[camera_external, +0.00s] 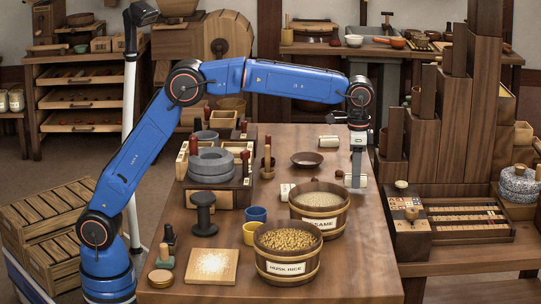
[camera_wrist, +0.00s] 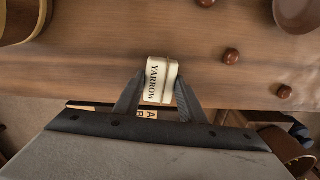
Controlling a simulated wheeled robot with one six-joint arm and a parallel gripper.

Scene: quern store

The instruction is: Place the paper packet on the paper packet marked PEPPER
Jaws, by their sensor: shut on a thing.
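My gripper (camera_external: 356,183) is shut on a cream paper packet, which shows between the fingers in the wrist view (camera_wrist: 160,80) with the label YARROW and a band round it. It is held near the right edge of the table, right of the sesame tub. Two pale packet-like things are on the table: one (camera_external: 328,142) farther back, one (camera_external: 287,191) left of the sesame tub and partly hidden. Their labels are not readable, so I cannot tell which is marked PEPPER.
The sesame tub (camera_external: 318,225) and husk rice tub (camera_external: 287,277) stand at the front. A dark dish (camera_external: 307,159) lies behind. Small brown balls (camera_wrist: 231,56) show in the wrist view. A game box (camera_external: 465,221) is to the right. The table's front right is clear.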

